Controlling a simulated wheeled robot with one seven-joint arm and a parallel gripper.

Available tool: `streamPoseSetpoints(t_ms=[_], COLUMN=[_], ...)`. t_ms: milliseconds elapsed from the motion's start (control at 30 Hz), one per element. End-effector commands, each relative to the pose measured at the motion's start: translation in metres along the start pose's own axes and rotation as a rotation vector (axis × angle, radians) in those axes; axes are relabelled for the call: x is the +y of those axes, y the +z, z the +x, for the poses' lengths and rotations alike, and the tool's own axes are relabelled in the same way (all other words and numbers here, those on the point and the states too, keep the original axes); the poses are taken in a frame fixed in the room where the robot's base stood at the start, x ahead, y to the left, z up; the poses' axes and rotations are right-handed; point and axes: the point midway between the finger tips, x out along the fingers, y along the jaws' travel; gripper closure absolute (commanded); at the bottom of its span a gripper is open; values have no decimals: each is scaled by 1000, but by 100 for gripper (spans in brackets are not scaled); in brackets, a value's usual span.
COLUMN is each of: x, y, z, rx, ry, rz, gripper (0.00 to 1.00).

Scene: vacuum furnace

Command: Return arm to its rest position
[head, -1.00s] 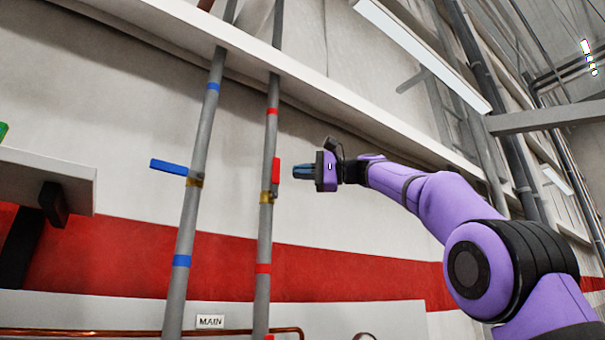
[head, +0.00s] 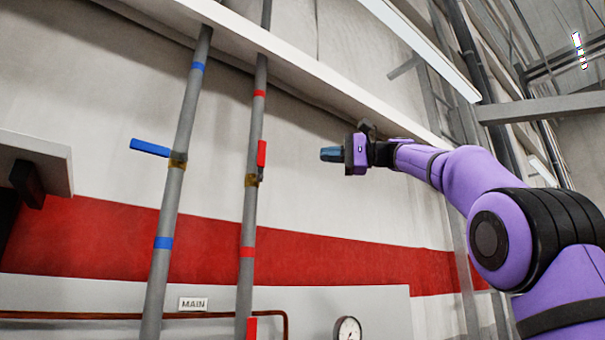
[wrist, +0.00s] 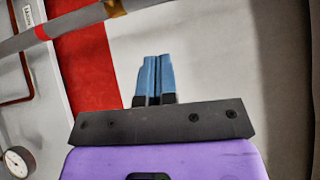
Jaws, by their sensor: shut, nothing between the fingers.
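My gripper (head: 331,154) is at the end of my purple arm, right of the two grey pipes in the head view. Its blue fingers point left, apart from the red valve handle (head: 262,153). In the wrist view my gripper (wrist: 158,62) has its fingers together with nothing between them. The red handle lies along its pipe (head: 249,205). The blue valve handle (head: 150,147) sticks out left, across its pipe (head: 166,215).
A MAIN label (head: 193,304), a copper pipe (head: 80,315) and a round gauge (head: 347,329) are low on the wall; the gauge (wrist: 18,161) also shows in the wrist view. A white beam (head: 300,70) runs above. A grey shelf (head: 45,160) juts out at left.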

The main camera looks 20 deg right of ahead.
Motion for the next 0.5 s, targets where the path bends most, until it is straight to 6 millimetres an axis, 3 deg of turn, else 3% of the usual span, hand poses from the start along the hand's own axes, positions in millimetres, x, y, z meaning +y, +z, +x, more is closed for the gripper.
streamPoseSetpoints(t_ms=[333, 500], x=[4, 37], y=[2, 14], z=[1, 13], rx=[12, 88], ry=[15, 118], rz=[-2, -12], gripper=[100, 100])
